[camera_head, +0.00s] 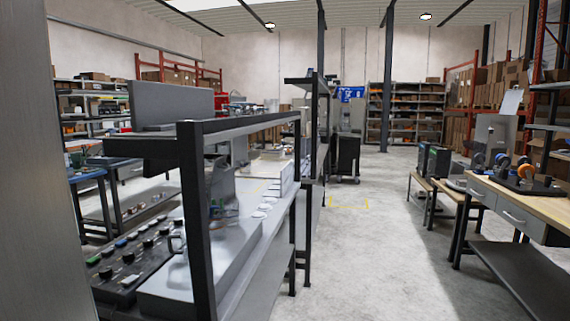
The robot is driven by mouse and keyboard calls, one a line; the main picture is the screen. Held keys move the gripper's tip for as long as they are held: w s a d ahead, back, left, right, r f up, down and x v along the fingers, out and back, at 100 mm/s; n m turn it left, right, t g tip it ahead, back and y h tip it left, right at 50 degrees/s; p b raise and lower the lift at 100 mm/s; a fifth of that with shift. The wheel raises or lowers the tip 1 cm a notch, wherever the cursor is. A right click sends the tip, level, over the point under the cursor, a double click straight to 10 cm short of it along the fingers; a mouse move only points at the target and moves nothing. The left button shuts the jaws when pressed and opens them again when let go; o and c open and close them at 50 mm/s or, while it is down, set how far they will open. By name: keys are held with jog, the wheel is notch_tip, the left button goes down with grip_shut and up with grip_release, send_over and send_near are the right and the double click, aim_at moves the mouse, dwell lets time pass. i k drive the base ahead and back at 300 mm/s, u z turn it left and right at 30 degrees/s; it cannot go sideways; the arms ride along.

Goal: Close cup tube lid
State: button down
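My gripper is not in view. I cannot make out a cup tube or its lid for certain. On the long grey bench (235,256) at centre left, several small white round pieces (265,207) lie in a row. They are too small to tell what they are. A white box-like unit (279,172) stands behind them on the bench. Clear and dark items (222,208) stand on the bench behind the black frame post, partly hidden.
A black frame (198,200) with an upper shelf rises over the bench. A control panel with knobs (128,255) is at lower left. A smooth grey surface fills the left edge. An open concrete aisle (345,240) runs between the bench and a wooden-topped workbench (545,203) on the right.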

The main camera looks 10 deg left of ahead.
aim_at(220, 165)
jog(key=u, duration=0.3)
jog(key=i, duration=1.3)
jog(key=u, duration=0.75)
